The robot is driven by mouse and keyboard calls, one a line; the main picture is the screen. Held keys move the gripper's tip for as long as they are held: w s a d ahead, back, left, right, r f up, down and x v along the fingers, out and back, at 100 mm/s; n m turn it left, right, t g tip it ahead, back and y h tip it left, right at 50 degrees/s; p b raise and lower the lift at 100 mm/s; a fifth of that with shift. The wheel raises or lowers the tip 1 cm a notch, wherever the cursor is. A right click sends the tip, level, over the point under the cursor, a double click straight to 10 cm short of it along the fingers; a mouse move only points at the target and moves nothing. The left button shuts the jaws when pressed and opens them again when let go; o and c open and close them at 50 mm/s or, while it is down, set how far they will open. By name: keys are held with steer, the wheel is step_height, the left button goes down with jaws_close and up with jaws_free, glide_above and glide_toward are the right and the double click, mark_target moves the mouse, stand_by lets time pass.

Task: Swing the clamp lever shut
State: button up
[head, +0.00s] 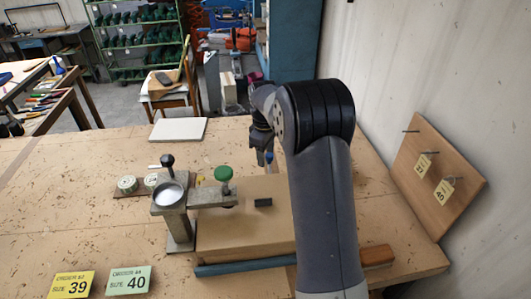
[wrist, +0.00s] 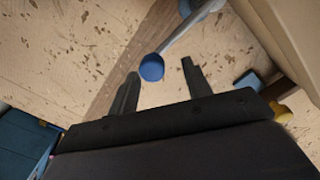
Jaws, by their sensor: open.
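A grey metal lever (wrist: 190,32) with a blue round knob (wrist: 152,67) shows in the wrist view, and I take it for the clamp lever. It runs from the upper right, beside a tan wooden block (wrist: 275,35), to the knob. My gripper (wrist: 160,68) is open, with the knob lined up between its two fingertips; I cannot tell whether it touches them. In the head view my gripper (head: 263,150) is at the far side of the wooden block (head: 245,235), and the blue knob (head: 269,158) shows there. My arm hides the lever's base.
A metal stand (head: 180,228) with a round disc, a black-knobbed handle (head: 167,161) and a green knob (head: 223,174) rises at the block's left. A white board (head: 178,129) lies behind. A peg board (head: 435,180) leans on the right wall.

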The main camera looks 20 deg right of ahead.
step_height(320, 180, up, 11)
steer(key=b, duration=0.1)
steer(key=shift+s+a, duration=0.15)
steer(key=shift+f, duration=0.1)
stand_by(0.3)
steer(key=f, duration=0.7)
steer(key=f+p, duration=0.1)
steer(key=f, duration=0.2)
steer(key=shift+d+f, duration=0.25)
steer(key=shift+f, duration=0.15)
